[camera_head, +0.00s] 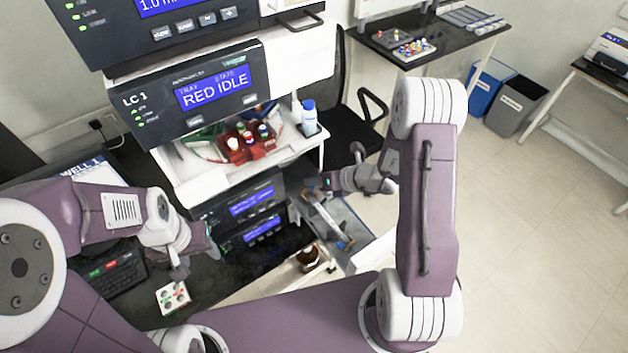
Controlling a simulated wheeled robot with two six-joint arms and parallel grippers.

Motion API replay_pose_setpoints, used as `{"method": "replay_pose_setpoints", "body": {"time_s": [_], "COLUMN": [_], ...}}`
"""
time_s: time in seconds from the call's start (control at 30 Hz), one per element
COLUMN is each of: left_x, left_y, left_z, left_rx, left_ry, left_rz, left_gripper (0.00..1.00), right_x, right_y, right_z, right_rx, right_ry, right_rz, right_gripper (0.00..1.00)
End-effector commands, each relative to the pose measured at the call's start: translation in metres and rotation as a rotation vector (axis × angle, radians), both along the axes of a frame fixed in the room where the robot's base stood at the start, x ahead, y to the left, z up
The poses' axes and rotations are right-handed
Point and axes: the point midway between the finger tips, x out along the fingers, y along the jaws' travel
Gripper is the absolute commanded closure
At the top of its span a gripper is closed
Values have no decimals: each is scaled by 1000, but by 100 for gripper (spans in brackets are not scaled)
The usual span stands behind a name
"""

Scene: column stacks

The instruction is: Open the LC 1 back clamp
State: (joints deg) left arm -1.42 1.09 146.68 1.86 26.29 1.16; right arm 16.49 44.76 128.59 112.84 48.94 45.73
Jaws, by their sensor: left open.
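The LC 1 stack stands at centre left; its labelled module (190,95) shows RED IDLE. To its right, a silver column (332,218) lies on a grey panel (352,222) that sticks out from the stack. A small blue-and-tan piece (345,243) sits at the column's near end. The back clamp cannot be made out clearly at the far end, where my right gripper (318,184) is, close to or touching the column's end. Its fingers are too small to read. My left gripper (208,250) is open, apart from the column, over the dark bench at left.
A red tray of vials (248,143) and a white bottle with a blue cap (309,112) sit on the stack's shelf. A keyboard (115,272) and a small white vial rack (173,297) lie by my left arm. A brown bottle (309,257) stands below the panel.

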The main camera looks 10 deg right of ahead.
Motion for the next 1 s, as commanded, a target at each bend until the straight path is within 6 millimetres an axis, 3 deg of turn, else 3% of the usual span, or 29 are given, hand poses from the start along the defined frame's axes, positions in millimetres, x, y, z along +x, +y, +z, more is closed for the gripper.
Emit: {"method": "replay_pose_setpoints", "body": {"time_s": [0.53,0.8,1.0], "left_x": [0,0,0], "left_y": [0,0,0], "left_z": [0,2,1], "left_rx": [0,0,0], "left_ry": [0,0,0], "left_rz": [0,0,0], "left_gripper": [47,47,47], "right_x": [0,4,4], "right_y": [0,-10,-11], "right_z": [-1,-10,-10], "right_rx": [7,236,280], "right_ry": [5,87,105], "right_rz": [1,0,1], "right_gripper": [100,100,100]}}
